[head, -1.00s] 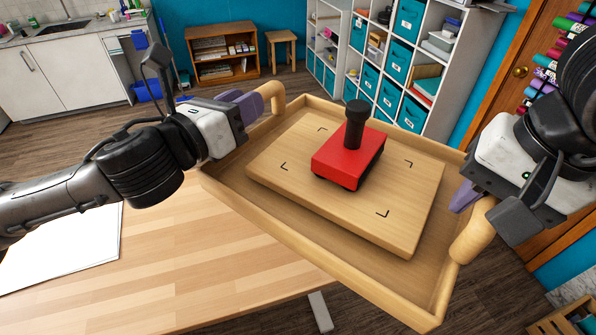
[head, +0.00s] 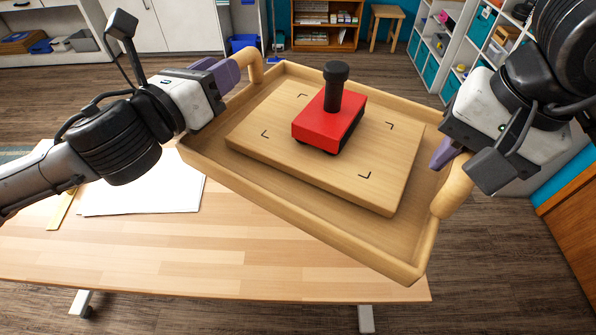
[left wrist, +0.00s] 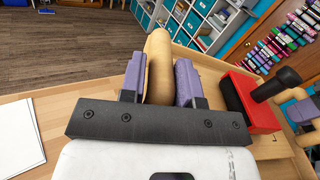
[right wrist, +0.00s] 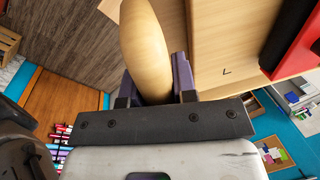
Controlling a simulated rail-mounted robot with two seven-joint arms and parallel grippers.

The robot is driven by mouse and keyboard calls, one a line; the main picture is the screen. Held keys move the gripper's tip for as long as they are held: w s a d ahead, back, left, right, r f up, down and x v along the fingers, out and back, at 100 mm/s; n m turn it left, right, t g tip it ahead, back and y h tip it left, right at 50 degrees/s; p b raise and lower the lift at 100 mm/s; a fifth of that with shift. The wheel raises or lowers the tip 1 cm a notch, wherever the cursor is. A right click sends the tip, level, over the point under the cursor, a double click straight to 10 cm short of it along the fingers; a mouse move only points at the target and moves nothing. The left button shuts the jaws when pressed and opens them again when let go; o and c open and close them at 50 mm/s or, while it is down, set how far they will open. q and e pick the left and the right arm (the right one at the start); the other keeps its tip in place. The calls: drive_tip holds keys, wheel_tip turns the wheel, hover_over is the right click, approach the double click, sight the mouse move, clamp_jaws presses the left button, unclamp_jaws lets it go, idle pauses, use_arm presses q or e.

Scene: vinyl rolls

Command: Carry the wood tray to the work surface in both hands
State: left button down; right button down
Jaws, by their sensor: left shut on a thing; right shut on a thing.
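The wood tray (head: 330,236) hangs in the air between my two grippers, over the right part of the wooden work surface (head: 240,262). A thick wooden board (head: 255,130) with black corner marks lies in it, and a red block with a black knob (head: 322,128) stands on the board. My left gripper (head: 240,72) is shut on the tray's left handle, which shows between purple fingers in the left wrist view (left wrist: 158,70). My right gripper (head: 452,160) is shut on the right handle, which also shows in the right wrist view (right wrist: 147,50).
White paper (head: 140,196) and a wooden strip (head: 66,208) lie on the left of the work surface. Its front right part is bare. White shelves with teal bins (head: 470,50) and a wooden bookcase (head: 325,25) stand behind.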

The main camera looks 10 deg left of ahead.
use_arm(q)
drive_tip(key=shift+a+r, duration=0.15)
drive_tip(key=shift+r, duration=0.05)
use_arm(e)
drive_tip(key=shift+a, duration=0.15)
use_arm(q)
drive_tip(key=shift+f, duration=0.1)
